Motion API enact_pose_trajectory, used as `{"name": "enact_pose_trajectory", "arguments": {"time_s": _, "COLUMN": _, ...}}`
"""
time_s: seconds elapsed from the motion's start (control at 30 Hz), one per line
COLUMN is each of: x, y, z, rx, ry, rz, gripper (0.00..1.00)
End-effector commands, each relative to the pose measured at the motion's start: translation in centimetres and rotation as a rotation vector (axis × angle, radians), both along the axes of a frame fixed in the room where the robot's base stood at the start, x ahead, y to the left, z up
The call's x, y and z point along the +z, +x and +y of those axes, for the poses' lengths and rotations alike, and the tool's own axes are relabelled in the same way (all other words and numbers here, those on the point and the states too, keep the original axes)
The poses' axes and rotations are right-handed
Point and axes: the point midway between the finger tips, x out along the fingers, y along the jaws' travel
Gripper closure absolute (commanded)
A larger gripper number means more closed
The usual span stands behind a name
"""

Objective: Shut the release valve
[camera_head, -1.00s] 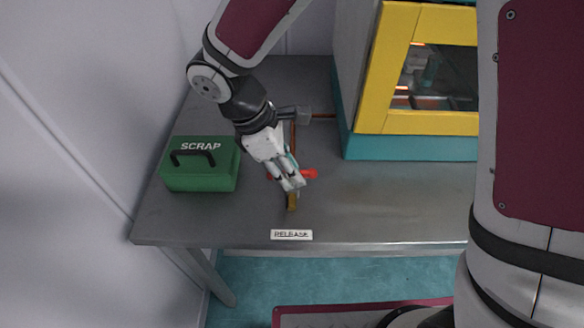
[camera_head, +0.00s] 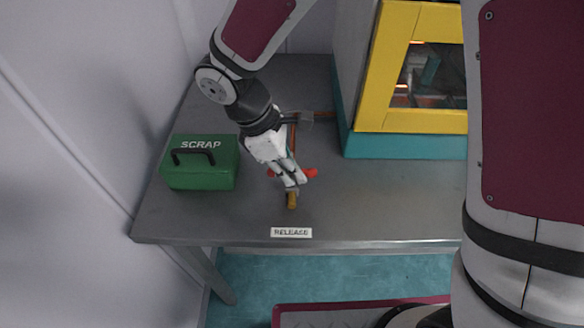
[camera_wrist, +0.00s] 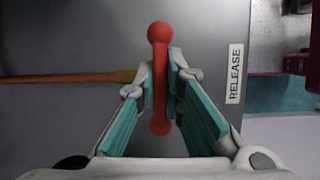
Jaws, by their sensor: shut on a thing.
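The release valve has a red bar handle (camera_head: 311,173) with a ball at each end. It lies crosswise to the copper pipe (camera_head: 293,135), with a brass outlet (camera_head: 292,200) on the near side. My gripper (camera_head: 293,183) is over the valve and hides the middle of the handle. In the wrist view my gripper (camera_wrist: 160,85) is shut on the red handle (camera_wrist: 159,60), with a finger on each side. The copper pipe (camera_wrist: 65,78) enters from the left there, at about a right angle to the handle. The valve body is hidden.
A RELEASE label (camera_head: 291,233) lies near the table's front edge. A green SCRAP box (camera_head: 200,175) stands to the left on the grey table (camera_head: 380,205). A yellow-framed machine (camera_head: 410,120) stands at the back right. The table right of the valve is clear.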

Motion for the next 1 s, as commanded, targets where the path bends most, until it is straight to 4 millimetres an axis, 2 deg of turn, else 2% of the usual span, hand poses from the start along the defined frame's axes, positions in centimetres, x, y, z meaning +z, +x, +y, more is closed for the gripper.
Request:
{"name": "enact_pose_trajectory", "arguments": {"time_s": 0.13, "x": 0.0, "y": 0.0, "z": 0.0, "rx": 0.000, "ry": 0.000, "rz": -0.001, "gripper": 1.00}}
{"name": "enact_pose_trajectory", "arguments": {"time_s": 0.17, "x": 0.0, "y": 0.0, "z": 0.0, "rx": 0.000, "ry": 0.000, "rz": -0.001, "gripper": 0.86}}
{"name": "enact_pose_trajectory", "arguments": {"time_s": 0.23, "x": 0.0, "y": 0.0, "z": 0.0, "rx": 0.000, "ry": 0.000, "rz": -0.001, "gripper": 0.70}}
{"name": "enact_pose_trajectory", "arguments": {"time_s": 0.53, "x": 0.1, "y": 0.0, "z": 0.0, "rx": 0.002, "ry": 0.000, "rz": -0.001, "gripper": 0.70}}
{"name": "enact_pose_trajectory", "arguments": {"time_s": 0.67, "x": 0.8, "y": 0.1, "z": 0.3, "rx": 0.002, "ry": 0.001, "rz": -0.003, "gripper": 0.70}}
{"name": "enact_pose_trajectory", "arguments": {"time_s": 0.77, "x": 2.1, "y": 0.1, "z": 0.9, "rx": 0.002, "ry": 0.002, "rz": -0.005, "gripper": 0.70}}
{"name": "enact_pose_trajectory", "arguments": {"time_s": 1.0, "x": 6.6, "y": 0.2, "z": 2.8, "rx": 0.002, "ry": 0.003, "rz": -0.005, "gripper": 0.70}}
